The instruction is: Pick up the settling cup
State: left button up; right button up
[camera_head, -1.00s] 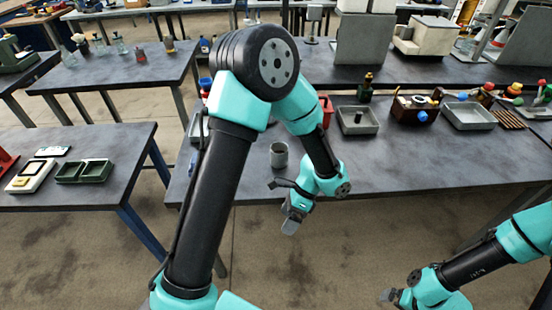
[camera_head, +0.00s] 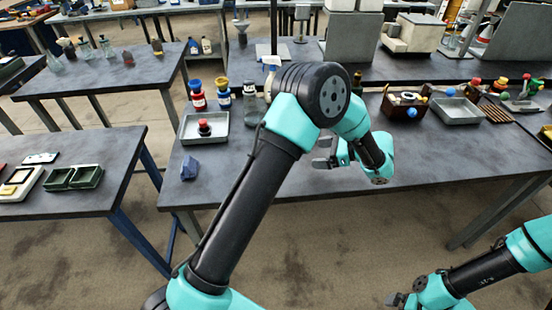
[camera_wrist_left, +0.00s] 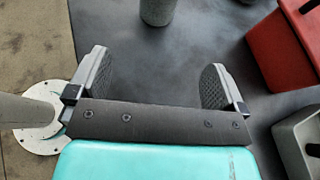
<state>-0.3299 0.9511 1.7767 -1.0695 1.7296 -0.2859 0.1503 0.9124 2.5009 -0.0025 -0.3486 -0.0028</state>
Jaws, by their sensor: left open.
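A grey-green cup (camera_wrist_left: 157,10), which looks like the settling cup, stands on the dark bench at the top edge of the left wrist view, its upper part cut off. In the head view I cannot see it; my left arm covers that part of the bench. My left gripper (camera_head: 322,152) is low over the front of the bench. In the left wrist view its jaws (camera_wrist_left: 158,80) are wide apart and empty, with the cup beyond the fingertips and roughly in line with the gap. My right gripper (camera_head: 394,299) is low at the bottom right, away from the bench, too small to read.
A grey tray (camera_head: 187,135) with a red-topped item, a blue block (camera_head: 189,168) and several bottles (camera_head: 197,100) stand on the bench's left. A red bin (camera_wrist_left: 287,45) is right of the cup. A wooden box (camera_head: 408,107) and another grey tray (camera_head: 456,112) stand further right.

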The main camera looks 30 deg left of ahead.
pick_arm(q)
jog(key=shift+a, duration=0.1)
jog(key=x, duration=1.2)
jog(key=shift+s+f, duration=0.1)
jog(key=shift+f, duration=0.1)
jog(key=shift+x, duration=2.55)
jog(key=shift+f, duration=0.1)
jog(key=shift+c, duration=0.3)
jog(key=c, duration=1.1)
